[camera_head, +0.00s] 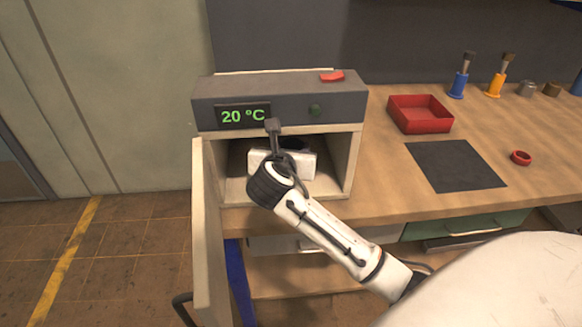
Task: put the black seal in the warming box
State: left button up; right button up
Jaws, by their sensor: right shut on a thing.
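The warming box (360,135) stands on the bench with its door (204,240) swung open at the left. Its display reads 20 °C. My right arm reaches in from the lower right, and my right gripper (292,150) is inside the open front of the box. It is shut on a dark thing, which looks like the black seal (294,144). My white hand and wrist hide much of it, so I cannot tell whether it touches the box floor. My left gripper is not in view.
A red tray (420,126), a dark mat (454,166) and a red ring (521,158) are on the bench to the right. Blue (459,84) and orange (495,85) holders with brushes stand behind. A red object (331,76) lies on the box top. The open door bounds the left side.

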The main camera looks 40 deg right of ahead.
notch_tip(320, 180, down, 5)
jog(key=shift+f+b, duration=0.2)
jog(key=shift+b, duration=0.3)
jog(key=shift+w+f, duration=0.1)
jog(key=shift+f, duration=0.15)
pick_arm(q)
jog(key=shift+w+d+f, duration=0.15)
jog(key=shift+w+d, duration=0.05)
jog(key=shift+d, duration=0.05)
pick_arm(e)
jog(key=shift+f, duration=0.15)
jog(key=o, duration=0.9)
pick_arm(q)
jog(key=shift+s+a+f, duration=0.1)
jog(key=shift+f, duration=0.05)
pick_arm(e)
jog(key=shift+o, duration=0.7)
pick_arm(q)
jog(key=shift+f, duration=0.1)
